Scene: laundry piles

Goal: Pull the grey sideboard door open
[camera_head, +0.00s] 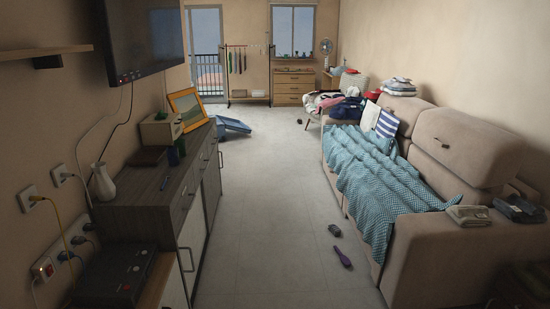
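The sideboard (137,214) stands along the left wall, with a grey wood-look top and a front seen at a steep angle. A grey door (212,182) shows toward its far end and looks shut, with a dark upright handle (221,160) near its far edge. Nearer to me, a pale door (191,245) with a dark handle (187,259) is also in the front, below grey drawer fronts (185,203). Neither of my grippers is in the head view.
A white vase (103,183), a picture frame (188,108) and a box stand on the sideboard. The grey floor (265,200) before it is mostly clear. A blue tray-like object (233,125) lies beyond. The sofa (425,250) bounds the right; a shoe or brush-like item (343,257) lies near it.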

